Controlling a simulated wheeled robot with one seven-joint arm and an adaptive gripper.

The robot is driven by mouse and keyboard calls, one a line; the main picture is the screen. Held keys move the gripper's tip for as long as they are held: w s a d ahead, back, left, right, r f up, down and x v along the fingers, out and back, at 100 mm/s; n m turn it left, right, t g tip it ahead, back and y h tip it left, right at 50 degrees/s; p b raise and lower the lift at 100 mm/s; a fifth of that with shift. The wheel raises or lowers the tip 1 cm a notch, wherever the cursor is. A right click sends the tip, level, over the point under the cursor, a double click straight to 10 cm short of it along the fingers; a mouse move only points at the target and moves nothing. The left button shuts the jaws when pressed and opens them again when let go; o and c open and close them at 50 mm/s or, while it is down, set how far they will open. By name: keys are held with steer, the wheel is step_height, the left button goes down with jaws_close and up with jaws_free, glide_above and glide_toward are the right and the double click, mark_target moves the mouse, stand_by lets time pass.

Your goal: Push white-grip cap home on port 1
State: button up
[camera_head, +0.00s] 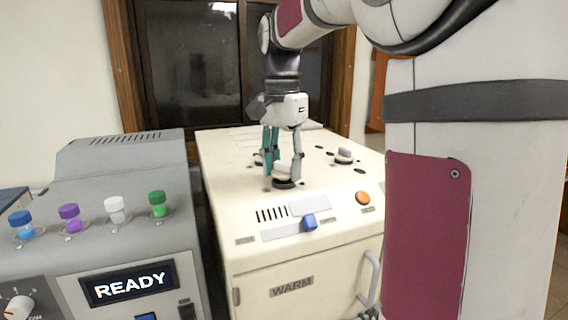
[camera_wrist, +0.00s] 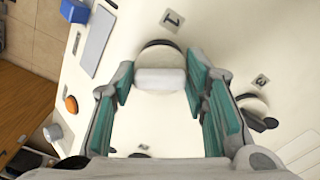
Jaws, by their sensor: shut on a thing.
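The white-grip cap (camera_head: 284,174) stands upright at the front port on top of the cream machine. Its dark round base shows under it, and I cannot tell whether it sits flush. In the wrist view the cap's white grip bar (camera_wrist: 160,79) lies between my teal finger pads, just below the label "1" (camera_wrist: 173,19). My gripper (camera_head: 283,166) points straight down and is shut on the grip bar. The port opening itself is hidden under the cap.
Another light-gripped cap (camera_head: 344,155) stands to the right on the machine top, and part of another shows behind my fingers. An orange button (camera_head: 362,198) and a blue switch (camera_head: 309,222) are near the front edge. A grey machine (camera_head: 130,190) with several coloured-cap vials stands left.

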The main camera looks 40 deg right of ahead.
steer(key=o, duration=1.4)
steer(key=shift+r, duration=0.1)
steer(key=shift+r+p, duration=1.25)
steer(key=shift+r, duration=2.15)
jaws_close()
steer(key=shift+f, duration=0.35)
